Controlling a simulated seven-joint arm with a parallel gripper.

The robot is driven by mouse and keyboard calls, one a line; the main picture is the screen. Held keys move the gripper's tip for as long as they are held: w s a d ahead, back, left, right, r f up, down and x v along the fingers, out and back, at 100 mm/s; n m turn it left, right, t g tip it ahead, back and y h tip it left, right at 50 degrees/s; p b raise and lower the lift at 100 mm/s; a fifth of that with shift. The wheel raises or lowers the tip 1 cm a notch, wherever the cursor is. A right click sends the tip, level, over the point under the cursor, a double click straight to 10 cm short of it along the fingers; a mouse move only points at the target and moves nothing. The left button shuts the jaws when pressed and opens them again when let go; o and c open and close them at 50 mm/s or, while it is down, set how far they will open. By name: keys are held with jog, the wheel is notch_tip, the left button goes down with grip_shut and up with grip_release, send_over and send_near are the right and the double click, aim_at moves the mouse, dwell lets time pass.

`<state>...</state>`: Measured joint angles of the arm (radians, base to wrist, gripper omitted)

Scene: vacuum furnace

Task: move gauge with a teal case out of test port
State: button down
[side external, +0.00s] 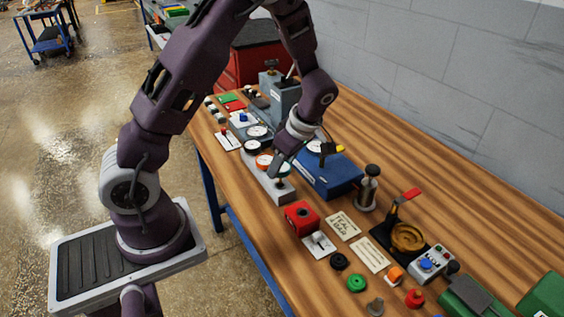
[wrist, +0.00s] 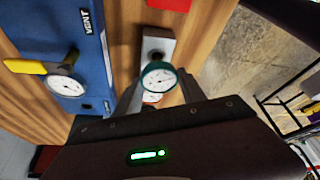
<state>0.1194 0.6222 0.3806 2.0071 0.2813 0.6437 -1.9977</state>
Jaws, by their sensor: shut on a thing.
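The gauge with a teal case (wrist: 158,77) has a white dial and sits between the fingers of my gripper (wrist: 159,84) in the wrist view. My gripper is shut on it. A pale grey block (wrist: 157,34) with a dark fitting (wrist: 155,57) lies just beyond the gauge. I cannot tell whether the gauge's stem is still in a port. In the side view my gripper (side external: 276,168) is low over the grey block (side external: 254,178), and the teal gauge is not clearly visible. Another gauge with an orange case (side external: 264,161) stands on that block.
A blue box (side external: 328,176) with a gauge and yellow handle stands close beside the block. A red box (side external: 301,218), cards (side external: 342,225), a dark post (side external: 368,188) and a black holder with a brass bowl (side external: 408,236) lie nearer the camera. Bare wood shows along the wall side.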

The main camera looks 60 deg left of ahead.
jog(key=shift+f, duration=0.95)
jog(key=shift+f, duration=0.2)
jog(key=shift+f, duration=0.45)
jog(key=shift+f, duration=0.2)
dwell(0.5)
jog(key=shift+c, duration=1)
grip_release()
